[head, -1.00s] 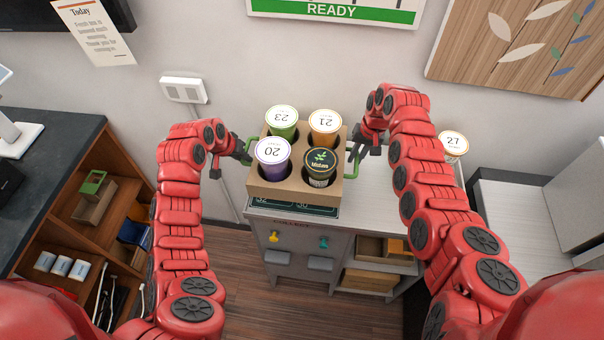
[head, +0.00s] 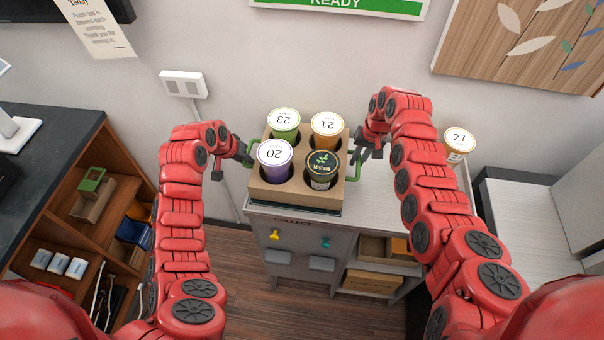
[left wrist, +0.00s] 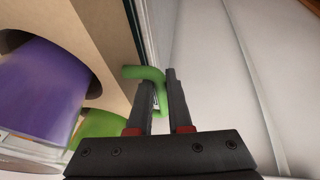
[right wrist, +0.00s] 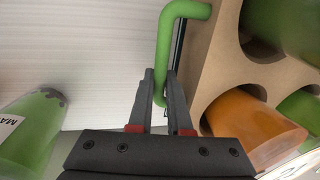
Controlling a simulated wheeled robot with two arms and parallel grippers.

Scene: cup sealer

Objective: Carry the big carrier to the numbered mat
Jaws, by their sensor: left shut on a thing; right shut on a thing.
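The big carrier (head: 298,198) is a brown cardboard box with green side handles. It holds several lidded cups, including a purple cup 20 (head: 274,160), green 23 (head: 284,122), orange 21 (head: 326,126) and a dark one (head: 322,170). My left gripper (head: 248,160) is shut on its left green handle, seen in the left wrist view (left wrist: 158,88). My right gripper (head: 358,156) is shut on the right green handle (right wrist: 166,50). The carrier looks level over the counter's front. The numbered mat is almost hidden under it; I cannot tell whether they touch.
The white collect counter (head: 390,185) has free room right of the carrier. Cup 27 (head: 457,145) stands there, behind my right arm. A green cup (right wrist: 30,130) shows in the right wrist view. A wooden shelf unit (head: 120,190) stands left; the wall is behind.

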